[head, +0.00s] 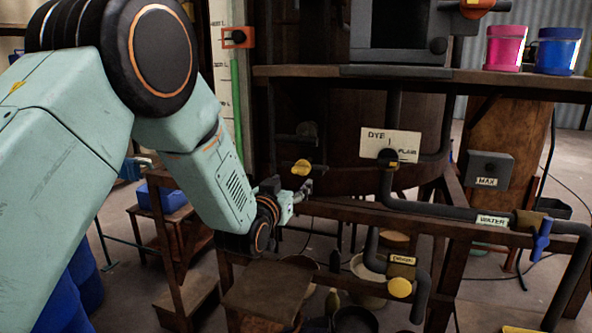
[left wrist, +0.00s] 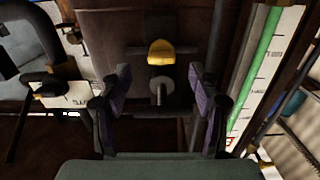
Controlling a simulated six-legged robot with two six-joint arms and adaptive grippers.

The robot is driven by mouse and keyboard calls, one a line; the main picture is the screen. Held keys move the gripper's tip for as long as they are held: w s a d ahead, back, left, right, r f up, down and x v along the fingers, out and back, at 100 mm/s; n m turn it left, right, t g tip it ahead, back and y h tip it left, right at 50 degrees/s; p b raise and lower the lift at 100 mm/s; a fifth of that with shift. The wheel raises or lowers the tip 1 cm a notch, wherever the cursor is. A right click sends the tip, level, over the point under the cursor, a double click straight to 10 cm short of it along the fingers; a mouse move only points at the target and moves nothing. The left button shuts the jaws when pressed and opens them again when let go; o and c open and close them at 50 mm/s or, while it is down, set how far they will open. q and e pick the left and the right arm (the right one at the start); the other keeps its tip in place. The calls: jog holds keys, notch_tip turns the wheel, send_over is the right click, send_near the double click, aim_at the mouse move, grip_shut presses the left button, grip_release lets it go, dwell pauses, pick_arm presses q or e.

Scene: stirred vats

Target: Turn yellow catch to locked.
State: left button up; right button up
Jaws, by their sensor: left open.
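The yellow catch (head: 302,168) is a small yellow knob on a dark fitting at the front of the dark vat, left of the DYE 1 sign. In the left wrist view the yellow catch (left wrist: 160,53) is ahead, just above the gap between the fingers, with a grey round-ended pin below it. My left gripper (head: 304,190) is just below the catch in the head view. In the left wrist view my left gripper (left wrist: 159,88) has its two purple-padded fingers apart, with nothing held between them. I see no contact with the catch. My right gripper is not in view.
A dark pipe (head: 432,208) with a WATER tag and blue handle (head: 542,240) runs right of the catch. A yellow DRAIN knob (head: 400,287) is lower. Pink (head: 505,48) and blue (head: 557,50) pots stand on the shelf.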

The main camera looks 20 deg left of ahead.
aim_at(298, 171)
pick_arm(q)
jog(key=w, duration=0.2)
jog(key=w+p, duration=0.1)
jog(key=w, duration=0.1)
jog(key=w+r, duration=0.1)
jog(key=w, duration=0.1)
jog(key=shift+w, duration=0.15)
jog(key=shift+w+d, duration=0.1)
jog(key=shift+w, duration=0.4)
jog(key=shift+w+a+p, duration=0.2)
jog(key=shift+a+p, duration=0.05)
jog(key=shift+p, duration=0.05)
jog(key=shift+d, duration=0.1)
